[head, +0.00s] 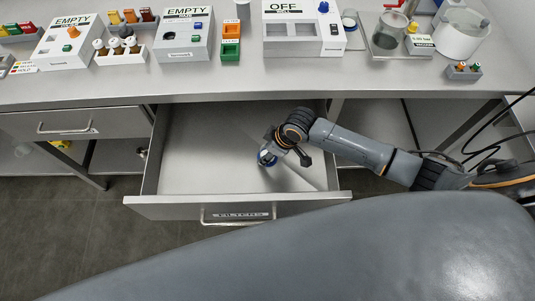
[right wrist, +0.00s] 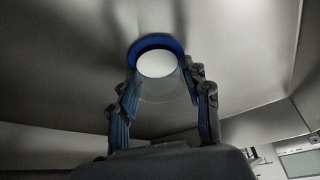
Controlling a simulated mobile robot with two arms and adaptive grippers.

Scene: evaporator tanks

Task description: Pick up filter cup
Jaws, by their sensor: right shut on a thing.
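The filter cup (right wrist: 156,64) shows in the right wrist view as a clear body with a blue ring and a white round face. My right gripper (right wrist: 163,95) has its two fingers on either side of the clear body and is shut on it. In the head view, the right gripper (head: 267,156) is down inside the open drawer (head: 195,160) labelled FILTERS. I cannot tell whether the cup touches the drawer floor. My left gripper is not in view.
The drawer is otherwise bare, with its front panel (head: 165,206) nearest me. The steel bench (head: 300,84) overhangs its back. On the bench stand white EMPTY boxes (head: 60,45), an OFF box (head: 303,30), an orange and green bin pair (head: 231,42) and a white pot (head: 460,35).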

